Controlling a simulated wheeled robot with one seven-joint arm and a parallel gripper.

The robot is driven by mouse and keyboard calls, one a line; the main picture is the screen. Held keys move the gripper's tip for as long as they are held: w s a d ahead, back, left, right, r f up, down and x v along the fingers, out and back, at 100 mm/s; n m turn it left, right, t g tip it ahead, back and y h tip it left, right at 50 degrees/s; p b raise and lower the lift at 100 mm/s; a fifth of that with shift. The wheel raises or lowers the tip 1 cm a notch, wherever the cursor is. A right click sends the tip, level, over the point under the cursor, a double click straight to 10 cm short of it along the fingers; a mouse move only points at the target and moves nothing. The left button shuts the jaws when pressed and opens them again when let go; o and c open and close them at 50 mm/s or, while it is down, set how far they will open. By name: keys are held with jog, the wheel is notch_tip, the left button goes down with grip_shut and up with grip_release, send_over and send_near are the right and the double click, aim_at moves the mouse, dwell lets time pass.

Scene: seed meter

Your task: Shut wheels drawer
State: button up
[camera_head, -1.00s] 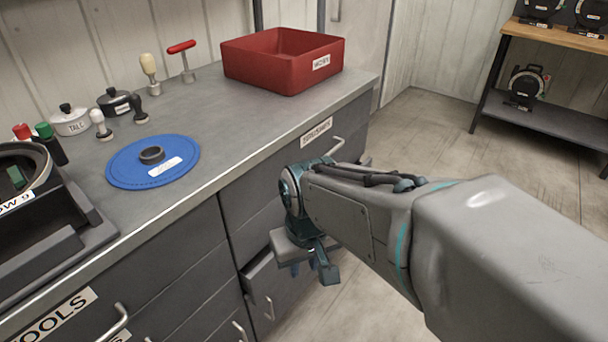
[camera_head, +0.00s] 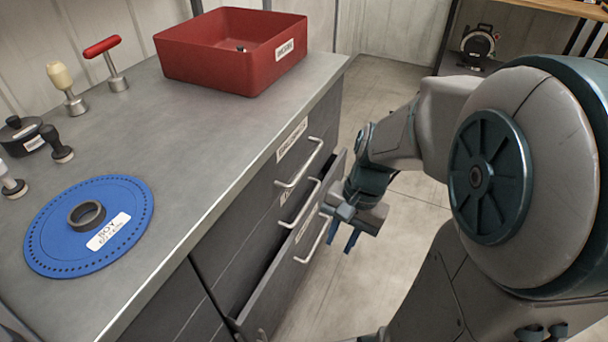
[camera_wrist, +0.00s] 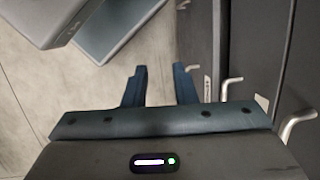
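An open drawer (camera_head: 277,288) sticks out from the right-hand column of the grey cabinet, below two drawers that look closed. Its bar handle (camera_head: 313,240) and part of a label show on its front; I cannot read the label, so I cannot confirm it is the wheels drawer. My gripper (camera_head: 342,235) hangs just to the right of this drawer front, near the handle and apparently apart from it. In the wrist view my gripper (camera_wrist: 160,70) has its two fingers spread with only floor seen between them. The drawer's inside is mostly hidden.
The counter (camera_head: 205,135) holds a red bin (camera_head: 215,70), a blue disc (camera_head: 60,235) with a dark ring, and several hand tools. Other handles (camera_head: 300,165) stick out above the open drawer. The floor (camera_head: 400,225) right of the cabinet is clear; a shelf stands far back.

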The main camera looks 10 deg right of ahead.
jog(key=w+d+f+m+y, duration=0.1)
jog(key=w+f+m+y, duration=0.4)
jog(key=m, duration=0.5)
jog(key=m+t+y, duration=0.5)
jog(key=m+t, duration=0.6)
jog(key=m, duration=1.5)
send_near(319, 236)
jog(key=shift+h, duration=0.3)
jog(key=b+x, duration=0.2)
jog(key=x, duration=0.8)
jog(key=shift+f+b, duration=0.1)
jog(key=shift+b, duration=0.25)
grip_shut()
